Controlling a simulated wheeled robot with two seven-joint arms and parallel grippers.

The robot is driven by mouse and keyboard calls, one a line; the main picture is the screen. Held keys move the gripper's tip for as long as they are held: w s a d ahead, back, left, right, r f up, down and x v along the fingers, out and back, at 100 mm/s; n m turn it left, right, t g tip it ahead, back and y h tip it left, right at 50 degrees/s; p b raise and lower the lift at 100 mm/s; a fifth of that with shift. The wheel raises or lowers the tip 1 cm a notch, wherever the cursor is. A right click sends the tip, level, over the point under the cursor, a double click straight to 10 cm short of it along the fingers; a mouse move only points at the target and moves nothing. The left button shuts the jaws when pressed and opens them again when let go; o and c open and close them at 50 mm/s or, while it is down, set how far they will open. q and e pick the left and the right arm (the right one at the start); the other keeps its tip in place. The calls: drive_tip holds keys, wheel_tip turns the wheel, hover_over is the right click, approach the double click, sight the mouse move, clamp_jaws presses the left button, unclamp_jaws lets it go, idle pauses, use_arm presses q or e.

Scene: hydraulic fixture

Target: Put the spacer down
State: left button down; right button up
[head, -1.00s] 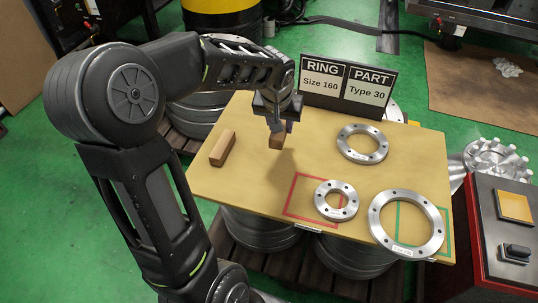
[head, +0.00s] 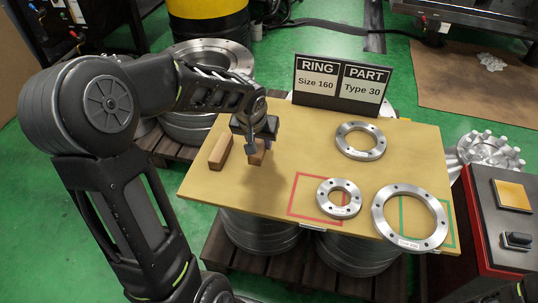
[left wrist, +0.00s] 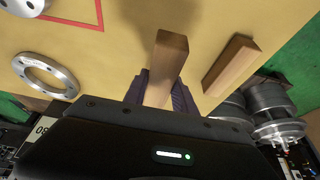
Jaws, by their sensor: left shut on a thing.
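My left gripper (head: 257,150) is shut on a wooden spacer (head: 256,157), a small brown block, over the left part of the tan table. The held spacer (left wrist: 168,58) shows in the left wrist view between the two jaws, with its far end sticking out. A shadow falls on the table by it; I cannot tell the exact gap below it. A second wooden block (head: 220,150) lies on the table just left of the gripper, apart from it. It also shows in the left wrist view (left wrist: 232,62). My right gripper is not in view.
Metal rings lie on the table: one at the back (head: 360,140), a small one (head: 338,198) partly over the red square, a large one (head: 409,217) over the green square. A sign (head: 338,87) stands at the back edge. The table's front left is clear.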

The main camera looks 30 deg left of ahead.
use_arm(q)
drive_tip(key=shift+f+b, duration=0.8)
drive_tip(key=shift+f, duration=1.8)
drive_tip(key=shift+f, duration=0.15)
drive_tip(key=c, duration=1)
unclamp_jaws()
